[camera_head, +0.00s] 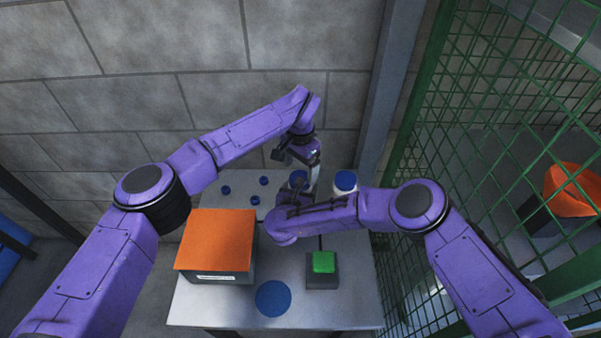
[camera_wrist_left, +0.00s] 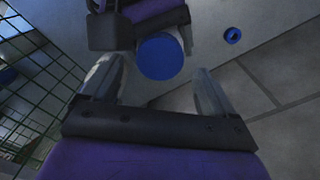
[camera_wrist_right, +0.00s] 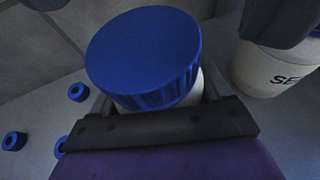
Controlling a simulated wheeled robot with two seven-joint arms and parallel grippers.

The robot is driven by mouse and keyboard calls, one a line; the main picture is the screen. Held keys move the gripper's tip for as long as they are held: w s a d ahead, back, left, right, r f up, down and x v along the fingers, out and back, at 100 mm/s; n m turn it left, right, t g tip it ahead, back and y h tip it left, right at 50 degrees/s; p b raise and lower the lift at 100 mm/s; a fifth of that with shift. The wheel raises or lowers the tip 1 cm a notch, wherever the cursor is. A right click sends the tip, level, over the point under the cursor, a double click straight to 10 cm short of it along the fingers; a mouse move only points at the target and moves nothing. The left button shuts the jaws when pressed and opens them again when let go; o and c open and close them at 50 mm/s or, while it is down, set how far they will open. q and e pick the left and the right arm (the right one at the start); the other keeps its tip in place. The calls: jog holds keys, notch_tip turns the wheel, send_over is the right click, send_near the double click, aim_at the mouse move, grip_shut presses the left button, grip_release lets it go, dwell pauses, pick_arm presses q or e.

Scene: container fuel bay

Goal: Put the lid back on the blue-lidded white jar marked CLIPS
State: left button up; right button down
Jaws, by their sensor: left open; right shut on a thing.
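A white jar with a blue lid (camera_head: 298,177) stands upright on the table, partly hidden by my arms. The right wrist view shows its lid (camera_wrist_right: 143,52) resting on top of the white body (camera_wrist_right: 140,106); no marking shows on it. My right gripper (camera_head: 297,193) is shut on this jar's body below the lid. My left gripper (camera_head: 307,172) is open at the jar, its fingers spread to either side of the lid (camera_wrist_left: 158,56) in the left wrist view, with gaps beside it. The word CLIPS is not readable in any view.
A second blue-lidded white jar (camera_head: 345,184), with letters starting "SE" (camera_wrist_right: 270,72), stands close on the right. Small blue rings (camera_head: 226,190), an orange-topped box (camera_head: 217,240), a blue disc (camera_head: 273,298) and a green-button box (camera_head: 323,263) share the table. A green mesh fence (camera_head: 420,150) borders the right.

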pick_arm(q)
jog(key=shift+r, duration=0.65)
jog(key=shift+o, duration=1.1)
notch_tip(320, 180, up, 12)
pick_arm(e)
grip_release()
pick_arm(q)
jog(key=shift+f+b, duration=0.95)
pick_arm(e)
jog(key=v, duration=1)
jog(key=shift+s+r, duration=0.15)
jog(key=shift+s, duration=0.05)
